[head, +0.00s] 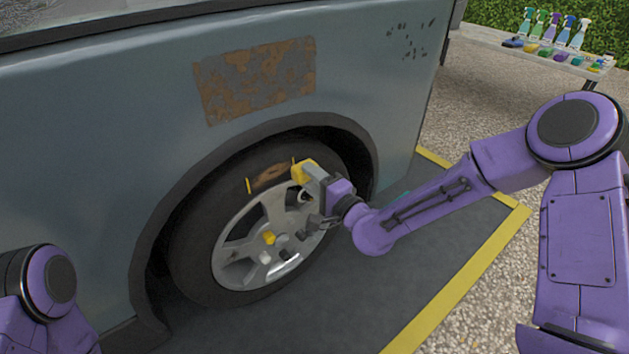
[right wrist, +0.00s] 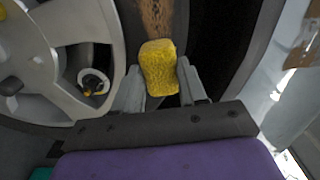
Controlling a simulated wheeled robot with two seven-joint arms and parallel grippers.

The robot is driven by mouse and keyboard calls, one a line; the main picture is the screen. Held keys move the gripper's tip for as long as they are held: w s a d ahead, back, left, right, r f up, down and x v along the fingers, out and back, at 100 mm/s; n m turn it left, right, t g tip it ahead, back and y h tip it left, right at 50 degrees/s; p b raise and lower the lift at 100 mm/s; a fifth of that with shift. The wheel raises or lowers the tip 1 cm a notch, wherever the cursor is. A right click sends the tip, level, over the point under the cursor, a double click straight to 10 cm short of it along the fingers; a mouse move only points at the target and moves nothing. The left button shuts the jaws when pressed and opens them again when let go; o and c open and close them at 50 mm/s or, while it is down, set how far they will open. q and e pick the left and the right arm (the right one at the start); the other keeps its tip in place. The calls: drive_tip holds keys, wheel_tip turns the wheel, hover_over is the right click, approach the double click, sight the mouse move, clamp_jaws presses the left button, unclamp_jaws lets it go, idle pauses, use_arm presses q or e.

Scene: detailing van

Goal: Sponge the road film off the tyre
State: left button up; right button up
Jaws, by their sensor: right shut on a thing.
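The tyre (head: 188,245) is dark and sits around a silver wheel in the van's wheel arch. A brown patch of road film (head: 268,177) lies on its upper sidewall, between two yellow marks. My right gripper (head: 313,178) is shut on a yellow sponge (head: 303,171) at the right end of the patch. In the right wrist view the sponge (right wrist: 158,67) sits between the fingers, over the tyre, with brown film (right wrist: 157,16) just beyond it. I cannot tell whether the sponge touches the rubber. Part of my left arm shows at lower left; its gripper is out of view.
The grey-blue van (head: 90,130) fills the left and middle, with a rusty brown panel patch (head: 255,80) above the arch. A bench (head: 490,36) with spray bottles and coloured blocks stands at the back right. Yellow lines (head: 460,285) edge the dark floor; gravel lies beyond.

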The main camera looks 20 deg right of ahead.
drive_tip(key=shift+x, duration=0.85)
idle(0.3)
drive_tip(key=shift+s+a+b, duration=0.1)
drive_tip(key=shift+s+a, duration=0.65)
drive_tip(key=shift+a, duration=1.3)
drive_tip(key=shift+s+a+b, duration=0.1)
drive_tip(key=shift+s+a, duration=0.65)
drive_tip(key=shift+a, duration=1.3)
drive_tip(key=shift+s+a+b, duration=0.1)
drive_tip(key=shift+s+a, duration=0.65)
drive_tip(key=shift+a, duration=1.3)
drive_tip(key=shift+w+d+r+p, duration=0.1)
drive_tip(key=shift+w+d, duration=0.2)
drive_tip(key=shift+d, duration=0.35)
drive_tip(key=shift+w+d+r+p, duration=0.15)
drive_tip(key=shift+w+d, duration=0.15)
drive_tip(key=shift+d, duration=0.4)
drive_tip(key=shift+w+d+p, duration=0.1)
drive_tip(key=shift+w+d, duration=0.2)
drive_tip(key=shift+d, duration=0.35)
drive_tip(key=shift+w+d+f+p, duration=0.1)
drive_tip(key=shift+w+d+p, duration=0.3)
drive_tip(key=shift+d, duration=1)
drive_tip(key=shift+w+d+f+p, duration=0.15)
drive_tip(key=shift+w+d, duration=0.4)
drive_tip(key=shift+d, duration=0.9)
drive_tip(key=shift+w+d+r+p, duration=0.1)
drive_tip(key=shift+w+d+p, duration=0.3)
drive_tip(key=shift+d, duration=1)
drive_tip(key=shift+s, duration=0.1)
